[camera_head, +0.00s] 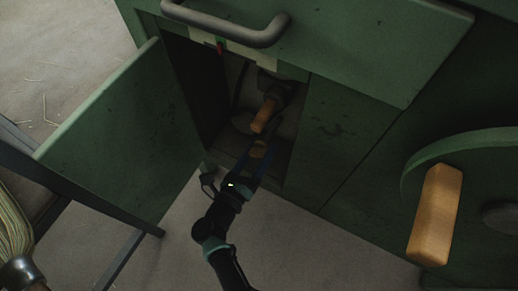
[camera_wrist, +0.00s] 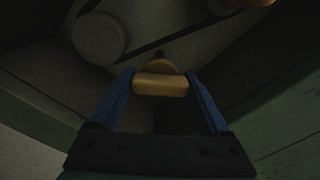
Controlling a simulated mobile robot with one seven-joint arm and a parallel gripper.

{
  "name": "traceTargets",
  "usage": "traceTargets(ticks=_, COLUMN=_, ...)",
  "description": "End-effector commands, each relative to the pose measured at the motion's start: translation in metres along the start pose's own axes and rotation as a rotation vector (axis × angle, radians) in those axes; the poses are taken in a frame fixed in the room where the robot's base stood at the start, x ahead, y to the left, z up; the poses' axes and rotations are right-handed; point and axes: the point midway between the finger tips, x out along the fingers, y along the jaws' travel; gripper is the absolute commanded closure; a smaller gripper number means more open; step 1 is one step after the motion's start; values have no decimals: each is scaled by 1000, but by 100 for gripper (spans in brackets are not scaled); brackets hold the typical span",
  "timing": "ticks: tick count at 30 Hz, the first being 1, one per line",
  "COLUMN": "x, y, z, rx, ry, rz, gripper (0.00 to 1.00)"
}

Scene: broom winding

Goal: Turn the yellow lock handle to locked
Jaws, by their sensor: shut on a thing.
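The yellow lock handle (camera_wrist: 160,86) is a short yellow bar on a round base in the wrist view. It sits between the two blue fingers of my gripper (camera_wrist: 161,78), which are shut on it. In the head view my gripper (camera_head: 259,150) reaches into the open compartment of the green cabinet (camera_head: 345,125), and the handle shows dimly as a brownish piece between the fingers. The bar lies across the gap between the fingers in the wrist view. The handle's lock markings cannot be made out in the dark.
A wooden grip (camera_head: 266,114) hangs inside the compartment just above my fingers. The green door (camera_head: 125,135) stands open on the left. A dark grey pull bar (camera_head: 235,32) is above, and a wheel with a wooden handle (camera_head: 435,213) is at the right.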

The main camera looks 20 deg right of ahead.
Motion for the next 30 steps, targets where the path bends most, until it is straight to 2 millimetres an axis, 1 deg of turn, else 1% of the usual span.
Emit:
traceTargets(ticks=9, x=-1, y=-1, z=0, rx=-304, ry=0, rz=0, gripper=76)
traceTargets(ticks=18, x=-1, y=0, z=1, rx=-547, ry=-1, rz=0, gripper=76)
traceTargets(ticks=24, x=-1, y=0, z=0, rx=-658, ry=0, rz=1, gripper=76)
traceTargets(ticks=30, x=-1, y=0, z=-1, rx=-719, ry=0, rz=1, gripper=76)
